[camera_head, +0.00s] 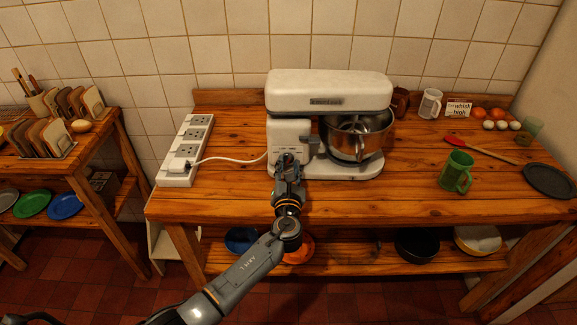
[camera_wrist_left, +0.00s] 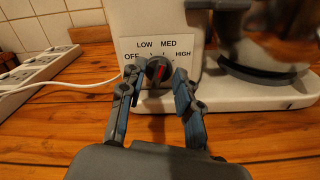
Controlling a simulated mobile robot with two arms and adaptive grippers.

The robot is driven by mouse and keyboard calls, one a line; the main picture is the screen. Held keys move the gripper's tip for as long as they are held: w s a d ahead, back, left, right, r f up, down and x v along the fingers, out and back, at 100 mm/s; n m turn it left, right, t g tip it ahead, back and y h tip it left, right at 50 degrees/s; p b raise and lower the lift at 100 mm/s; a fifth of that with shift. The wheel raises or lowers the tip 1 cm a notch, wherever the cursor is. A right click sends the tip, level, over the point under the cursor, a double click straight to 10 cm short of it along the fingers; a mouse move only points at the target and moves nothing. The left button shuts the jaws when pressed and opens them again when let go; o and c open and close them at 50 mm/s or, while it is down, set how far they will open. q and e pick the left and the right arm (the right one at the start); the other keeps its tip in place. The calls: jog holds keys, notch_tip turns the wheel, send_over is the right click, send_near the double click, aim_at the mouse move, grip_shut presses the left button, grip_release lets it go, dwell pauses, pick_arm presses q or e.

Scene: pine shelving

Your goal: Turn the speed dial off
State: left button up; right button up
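The white stand mixer (camera_head: 330,90) stands on the wooden table, its steel bowl (camera_head: 357,135) under the head. In the left wrist view, the dark round speed dial (camera_wrist_left: 158,70) sits on a white panel (camera_wrist_left: 130,47) marked OFF, LOW, MED and HIGH. The dial has a red mark; which label it points to is hard to tell. My left gripper (camera_wrist_left: 155,84) is open, with one finger on each side of the dial, seemingly not closed on it. In the head view, my left gripper (camera_head: 287,162) is at the mixer's front left and hides the dial. My right gripper is not in view.
A white power strip (camera_head: 187,150) with the mixer's cable (camera_head: 230,159) lies left of the mixer. A green mug (camera_head: 455,172), red spatula (camera_head: 480,149), dark round plate (camera_head: 549,180) and eggs (camera_head: 501,125) are at the right.

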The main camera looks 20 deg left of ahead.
pick_arm(q)
jog(key=shift+w, duration=0.1)
jog(key=shift+c, duration=0.4)
grip_shut()
jog(key=n+b, duration=0.1)
jog(key=n, duration=0.2)
jog(key=shift+a+f, duration=0.1)
jog(key=shift+a, duration=0.05)
jog(key=n+b, duration=0.2)
jog(key=n, duration=0.2)
jog(key=shift+a+n, duration=0.15)
jog(key=shift+n, duration=0.15)
jog(key=n+b, duration=0.3)
jog(key=n, duration=0.1)
jog(key=shift+a+f, duration=0.1)
jog(key=shift+f, duration=0.05)
jog(key=shift+a+n+b, duration=0.1)
jog(key=shift+n+b, duration=0.9)
jog(key=shift+n, duration=1.1)
